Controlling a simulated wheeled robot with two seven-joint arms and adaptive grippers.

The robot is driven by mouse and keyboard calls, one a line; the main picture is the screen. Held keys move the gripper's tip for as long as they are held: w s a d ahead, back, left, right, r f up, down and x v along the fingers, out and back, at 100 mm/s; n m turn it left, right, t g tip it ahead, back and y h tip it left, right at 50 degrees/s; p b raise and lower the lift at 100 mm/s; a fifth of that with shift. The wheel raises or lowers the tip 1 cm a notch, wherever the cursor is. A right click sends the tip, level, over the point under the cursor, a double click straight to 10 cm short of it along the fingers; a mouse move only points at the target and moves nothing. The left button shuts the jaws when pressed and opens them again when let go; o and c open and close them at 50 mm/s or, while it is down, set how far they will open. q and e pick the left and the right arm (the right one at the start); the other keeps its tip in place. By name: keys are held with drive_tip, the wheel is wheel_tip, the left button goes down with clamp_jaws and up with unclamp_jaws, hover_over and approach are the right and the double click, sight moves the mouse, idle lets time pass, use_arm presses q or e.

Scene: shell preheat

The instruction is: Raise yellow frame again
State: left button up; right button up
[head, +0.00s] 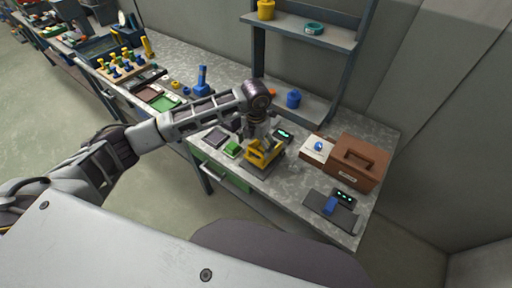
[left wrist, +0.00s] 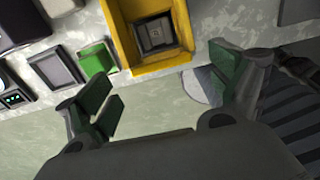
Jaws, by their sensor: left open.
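The yellow frame (head: 262,154) stands on a dark base plate (head: 262,169) on the workbench, under the end of my left arm. In the left wrist view the yellow frame (left wrist: 118,28) is at the top middle, around a dark square part (left wrist: 155,34). My left gripper (left wrist: 165,95) is open, with green-padded fingers spread apart below the frame in that view. Nothing shows between the fingers. In the head view my left gripper (head: 254,138) is just above the frame and partly hidden. My right gripper is not in view.
A green block (head: 232,149) and a dark tray lie left of the frame. A shelf post rises behind.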

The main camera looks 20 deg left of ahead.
use_arm(q)
drive_tip(key=shift+f, duration=1.2)
drive_tip(key=c, duration=1.5)
drive_tip(key=shift+o, duration=0.2)
drive_tip(key=shift+w+d+r, duration=0.1)
drive_tip(key=shift+w+r, duration=0.2)
drive_tip(key=shift+r, duration=0.05)
